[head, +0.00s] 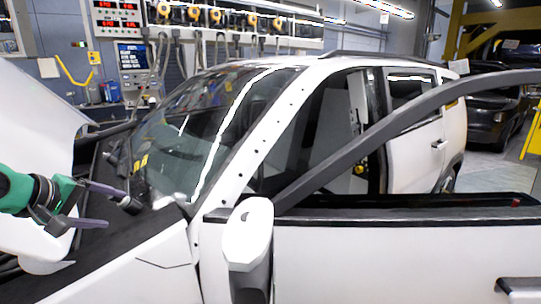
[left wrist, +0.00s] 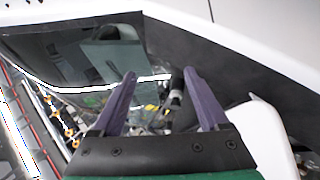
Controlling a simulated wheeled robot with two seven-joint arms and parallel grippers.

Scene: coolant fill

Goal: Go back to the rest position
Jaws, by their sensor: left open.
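My left gripper (head: 116,209) comes in from the left in the head view, beside the windshield base of a white car (head: 125,255). Its two purple fingers are spread, and nothing is held between them. The left wrist view shows the same open fingers (left wrist: 159,74). A small dark cylindrical part (head: 131,205) shows close to the upper fingertip; I cannot tell whether they touch. In the left wrist view a dark part with a pale band (left wrist: 176,97) shows near the right finger. My right gripper is out of view.
The raised white hood (head: 35,100) stands at the left. The car's front door (head: 390,255) is open, its dark window frame (head: 400,125) slanting across the view. The side mirror (head: 248,235) sticks up in front. Reels, screens and a second, dark car (head: 490,110) are behind.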

